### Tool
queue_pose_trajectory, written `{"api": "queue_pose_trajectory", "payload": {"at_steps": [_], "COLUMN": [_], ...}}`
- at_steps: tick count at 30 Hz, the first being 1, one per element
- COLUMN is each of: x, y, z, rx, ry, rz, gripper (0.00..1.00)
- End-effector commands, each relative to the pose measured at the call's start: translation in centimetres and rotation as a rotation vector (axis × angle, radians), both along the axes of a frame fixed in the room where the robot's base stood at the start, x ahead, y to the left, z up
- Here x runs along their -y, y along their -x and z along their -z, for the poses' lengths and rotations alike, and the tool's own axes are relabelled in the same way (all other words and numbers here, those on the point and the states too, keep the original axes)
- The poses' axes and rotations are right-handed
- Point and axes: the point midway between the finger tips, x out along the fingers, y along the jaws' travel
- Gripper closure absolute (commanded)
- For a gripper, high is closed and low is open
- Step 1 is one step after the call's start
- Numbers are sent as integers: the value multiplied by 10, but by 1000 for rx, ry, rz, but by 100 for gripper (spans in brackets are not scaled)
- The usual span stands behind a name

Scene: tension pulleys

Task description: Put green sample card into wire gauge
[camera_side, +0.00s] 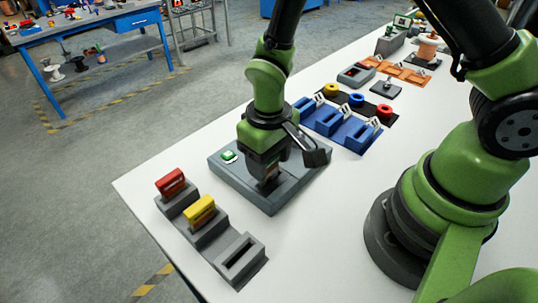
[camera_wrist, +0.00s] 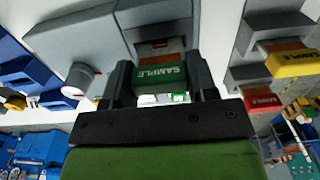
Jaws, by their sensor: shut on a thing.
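My gripper (camera_side: 268,178) is low over the grey wire gauge (camera_side: 225,180) in the side view. In the wrist view it is shut on the green sample card (camera_wrist: 158,78), which lies between the two fingers with its SAMPLE lettering showing. The card's copper-coloured end (camera_wrist: 158,50) points at the grey gauge body (camera_wrist: 75,42). In the side view my gripper mostly hides the card and the spot where it meets the gauge. I cannot tell how deep the card sits in the slot. A small green-lit window (camera_side: 229,156) shows on the gauge's left end.
A grey stepped rack (camera_side: 213,232) at the front left holds a red card (camera_side: 171,182) and a yellow card (camera_side: 201,210); its front slot (camera_side: 239,258) is empty. Blue holders (camera_side: 328,122) and coloured rings stand behind the gauge. White table is clear to the right of the rack.

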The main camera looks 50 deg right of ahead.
Motion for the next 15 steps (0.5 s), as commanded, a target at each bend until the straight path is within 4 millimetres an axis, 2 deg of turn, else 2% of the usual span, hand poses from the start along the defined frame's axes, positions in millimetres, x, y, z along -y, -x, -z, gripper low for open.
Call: {"api": "queue_pose_trajectory", "payload": {"at_steps": [15], "x": [0], "y": [0], "z": [10], "rx": [0], "ry": [0], "rz": [0], "gripper": [70]}}
